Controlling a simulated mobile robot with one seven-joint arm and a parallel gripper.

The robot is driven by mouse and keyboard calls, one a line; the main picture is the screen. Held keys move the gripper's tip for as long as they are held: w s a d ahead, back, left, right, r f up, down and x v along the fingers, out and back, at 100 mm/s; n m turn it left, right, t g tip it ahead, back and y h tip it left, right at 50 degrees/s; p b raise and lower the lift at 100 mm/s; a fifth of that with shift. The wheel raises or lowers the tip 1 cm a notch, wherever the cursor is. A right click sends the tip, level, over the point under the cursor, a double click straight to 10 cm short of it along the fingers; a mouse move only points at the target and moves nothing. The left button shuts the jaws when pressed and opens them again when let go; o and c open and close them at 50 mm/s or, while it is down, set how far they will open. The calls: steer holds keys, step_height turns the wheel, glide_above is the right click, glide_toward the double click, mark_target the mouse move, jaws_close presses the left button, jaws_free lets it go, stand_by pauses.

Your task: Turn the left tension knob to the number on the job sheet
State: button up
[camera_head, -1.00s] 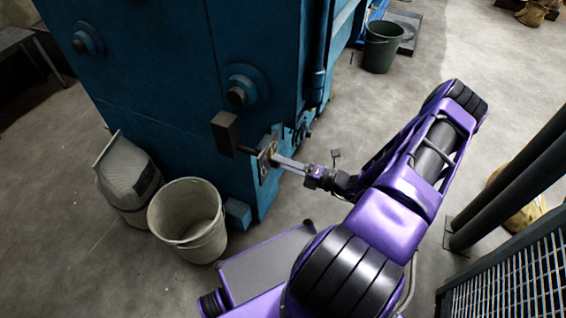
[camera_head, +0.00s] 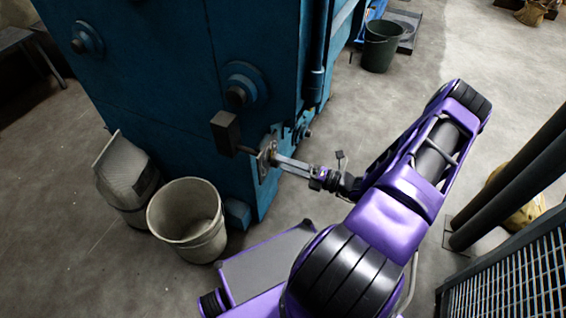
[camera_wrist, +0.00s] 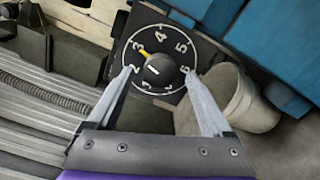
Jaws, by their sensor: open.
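The tension knob (camera_wrist: 159,70) is a dark round knob on a black dial plate (camera_wrist: 150,20) with white numbers in a ring. Its yellow pointer (camera_wrist: 144,51) is close to the 3. My gripper (camera_wrist: 159,73) is open, its two pale fingers spread on either side of the knob, with gaps showing between them and the knob. In the head view my gripper (camera_head: 274,159) reaches the dial plate on the corner of the blue machine (camera_head: 165,85). There the knob itself is mostly hidden by the fingers. No job sheet can be made out in these views.
A dark block on a lever (camera_head: 226,131) juts out just left of the dial. A pale bucket (camera_head: 187,222) and a grey bin (camera_head: 126,180) stand on the floor below. Dark posts and a mesh panel (camera_head: 515,275) are at the right.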

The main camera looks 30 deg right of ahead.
steer(key=v, duration=1.6)
